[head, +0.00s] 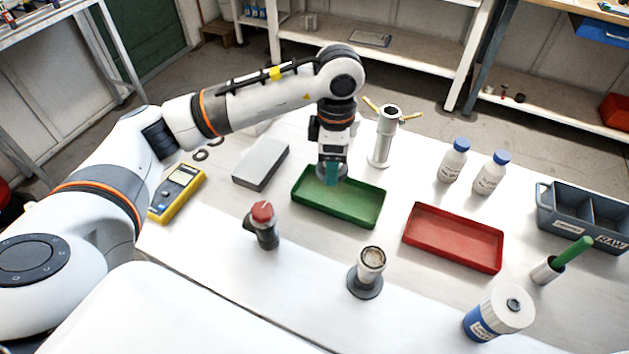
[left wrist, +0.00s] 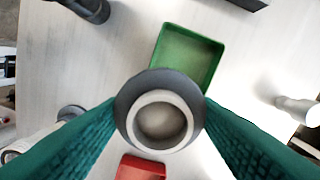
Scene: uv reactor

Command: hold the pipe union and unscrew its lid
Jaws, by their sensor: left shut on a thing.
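My left gripper (head: 333,182) is above the green tray and points down. Its teal fingers are shut on a round grey ring-shaped part (left wrist: 158,112) with a dark outer rim and a paler inner ring. I cannot tell whether this is the whole pipe union or only its lid; its underside is hidden. In the head view the held part is mostly hidden by the gripper. A pale open-topped cylinder (head: 371,262) stands upright on a dark round base at the front middle, apart from the gripper. My right gripper is not in view.
The green tray (head: 310,213) looks empty below the gripper. A red tray (head: 452,262) lies right. A red-capped dark fitting (head: 264,228), a grey block (head: 261,162) and a post with brass handles (head: 384,140) stand around. Bottles (head: 490,177) and a bin (head: 560,232) are right.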

